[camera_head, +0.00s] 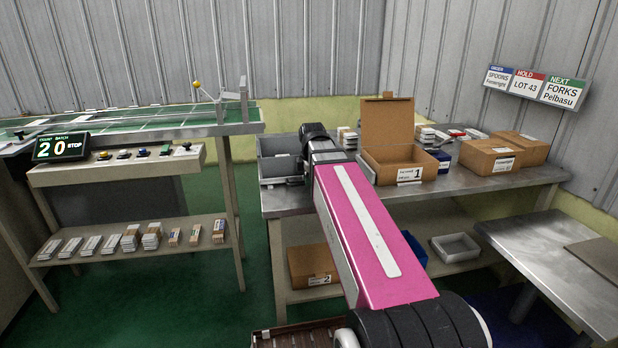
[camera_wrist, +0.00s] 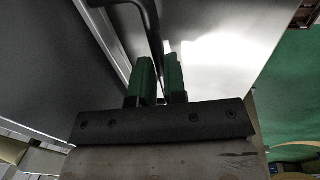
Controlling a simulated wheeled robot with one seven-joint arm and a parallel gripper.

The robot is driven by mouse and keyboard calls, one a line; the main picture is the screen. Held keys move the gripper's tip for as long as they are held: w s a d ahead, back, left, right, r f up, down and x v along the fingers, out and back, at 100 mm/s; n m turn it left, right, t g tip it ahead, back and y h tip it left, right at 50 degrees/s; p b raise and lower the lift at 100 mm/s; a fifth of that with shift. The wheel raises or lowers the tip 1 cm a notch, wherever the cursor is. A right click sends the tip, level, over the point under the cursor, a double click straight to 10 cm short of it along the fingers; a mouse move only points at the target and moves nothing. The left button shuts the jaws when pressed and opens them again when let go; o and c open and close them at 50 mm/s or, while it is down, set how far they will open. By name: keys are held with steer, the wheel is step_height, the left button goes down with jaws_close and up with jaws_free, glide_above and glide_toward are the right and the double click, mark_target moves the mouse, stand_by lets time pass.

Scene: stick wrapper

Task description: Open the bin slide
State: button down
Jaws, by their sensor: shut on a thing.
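In the wrist view my gripper (camera_wrist: 159,66) has its two green fingers close together, shut on a dark bent handle (camera_wrist: 153,28). The handle runs from the top edge down between the fingers, alongside grey metal surfaces. It appears to belong to the bin slide. In the head view a grey bin (camera_head: 273,149) stands at the left end of the metal workbench (camera_head: 462,187). My arm reaches to the bin's right side, and its dark wrist covers part of it. My fingers and the handle are hidden in the head view, and I cannot tell how far the slide is open.
An open cardboard box (camera_head: 399,161) stands right of my wrist, with white packs and closed cartons (camera_head: 491,155) beyond it. A green-topped line (camera_head: 160,120) with a control panel (camera_head: 118,163) stands left. A lower metal table (camera_head: 560,275) is at the right.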

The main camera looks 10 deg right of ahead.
steer(key=shift+s, duration=0.25)
steer(key=c, duration=1.2)
jaws_free()
steer(key=shift+o, duration=0.2)
step_height(320, 180, up, 11)
steer(key=s, duration=0.2)
steer(key=shift+f, duration=0.2)
